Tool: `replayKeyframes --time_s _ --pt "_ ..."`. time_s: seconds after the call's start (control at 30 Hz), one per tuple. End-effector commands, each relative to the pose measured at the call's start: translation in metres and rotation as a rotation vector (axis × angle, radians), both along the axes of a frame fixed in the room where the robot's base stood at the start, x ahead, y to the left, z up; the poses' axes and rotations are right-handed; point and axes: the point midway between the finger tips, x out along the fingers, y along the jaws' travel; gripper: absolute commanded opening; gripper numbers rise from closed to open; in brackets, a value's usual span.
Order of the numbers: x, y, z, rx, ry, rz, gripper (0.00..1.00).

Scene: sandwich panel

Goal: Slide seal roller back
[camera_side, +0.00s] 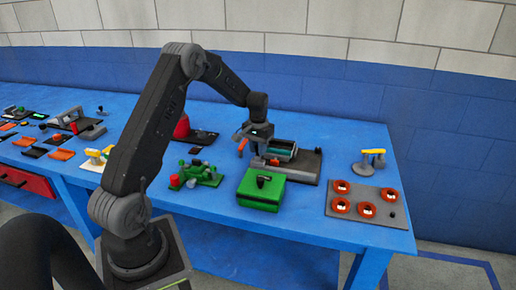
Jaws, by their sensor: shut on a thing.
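My gripper (258,132) points down over the left end of a dark base plate (307,167) at the middle right of the table. The seal roller unit (281,151) on this plate has a teal part with a dark frame around it. My gripper is shut on a part at its left end, seemingly the seal roller's grip. The fingers and the held part are small and overlap, so their exact contact is hidden. An orange-red piece (240,142) shows just left of the gripper; I cannot tell what it belongs to.
A green box (264,189) with a black knob stands in front. A green device (196,175) with a red knob is to the left. A grey board (367,204) with several orange-red rings is at the right, with a yellow-handled stand (372,161) behind it.

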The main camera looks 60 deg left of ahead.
Motion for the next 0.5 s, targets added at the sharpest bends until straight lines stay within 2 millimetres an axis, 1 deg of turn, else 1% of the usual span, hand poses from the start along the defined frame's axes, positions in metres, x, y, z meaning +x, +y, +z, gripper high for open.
replayKeyframes --time_s 0.17,0.27,0.5 --pt "0.014 -0.014 0.0 -0.001 0.0 -0.004 0.0" --pt "0.03 -0.03 0.0 0.0 -0.001 -0.006 0.0" --pt "0.074 -0.074 0.0 0.0 -0.002 -0.007 0.0"
